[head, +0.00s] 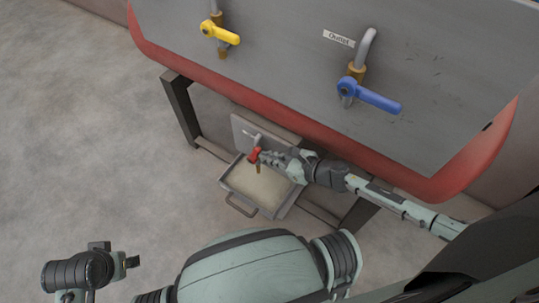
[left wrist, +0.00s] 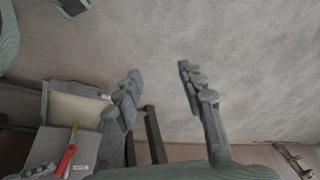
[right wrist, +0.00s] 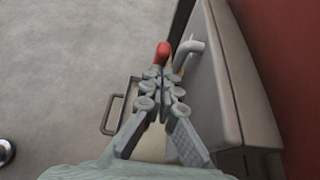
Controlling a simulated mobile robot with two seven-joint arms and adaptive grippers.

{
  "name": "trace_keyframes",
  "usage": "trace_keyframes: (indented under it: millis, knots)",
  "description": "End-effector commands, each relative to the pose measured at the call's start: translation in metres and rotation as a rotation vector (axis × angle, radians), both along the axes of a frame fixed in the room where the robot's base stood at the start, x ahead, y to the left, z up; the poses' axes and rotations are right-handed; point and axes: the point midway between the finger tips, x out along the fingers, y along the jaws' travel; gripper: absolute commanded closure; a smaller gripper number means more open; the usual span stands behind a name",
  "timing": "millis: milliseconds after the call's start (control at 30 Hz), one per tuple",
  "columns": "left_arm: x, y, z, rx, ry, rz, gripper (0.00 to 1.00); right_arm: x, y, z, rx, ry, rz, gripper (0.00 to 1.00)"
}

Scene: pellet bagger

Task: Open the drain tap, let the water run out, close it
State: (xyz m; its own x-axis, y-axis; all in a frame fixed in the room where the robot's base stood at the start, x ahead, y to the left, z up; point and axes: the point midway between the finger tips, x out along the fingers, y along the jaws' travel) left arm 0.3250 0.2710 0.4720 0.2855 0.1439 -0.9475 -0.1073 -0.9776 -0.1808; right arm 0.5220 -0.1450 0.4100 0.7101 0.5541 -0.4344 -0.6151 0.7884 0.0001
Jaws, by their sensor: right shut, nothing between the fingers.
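The drain tap with its red handle (head: 254,155) sticks out from a grey panel under the machine, its brass spout pointing down over a pale tray (head: 231,190). The red handle also shows in the left wrist view (left wrist: 66,160) and the right wrist view (right wrist: 162,52). My right gripper (head: 268,156) is beside the red handle, its fingers shut together with nothing between them. In the right wrist view the handle's red end shows just beyond the fingertips (right wrist: 160,72); contact cannot be told. No running stream is discernible. My left gripper (left wrist: 158,75) is open and empty, away from the tap.
Above are a yellow-handled valve (head: 220,33) and a blue-handled valve (head: 368,95) beside an "Outlet" label (head: 339,38). The machine's red rim (head: 290,140) overhangs the tap. A dark leg (head: 182,108) stands left of it. The floor at left is clear.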

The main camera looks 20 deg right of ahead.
Motion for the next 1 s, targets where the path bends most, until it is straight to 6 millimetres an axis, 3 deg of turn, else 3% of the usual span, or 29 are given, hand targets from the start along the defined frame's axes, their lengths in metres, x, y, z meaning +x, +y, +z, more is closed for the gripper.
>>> trace_keyframes:
  millis: [333,1000]
  knots:
    - [0.003,-0.001,-0.018,-0.010,0.008,-0.002,0.60,0.008,0.006,0.009,0.001,-0.003,0.000,1.00]
    - [0.003,-0.001,-0.020,-0.011,0.006,-0.001,0.60,0.011,0.008,0.011,0.002,-0.002,0.000,1.00]
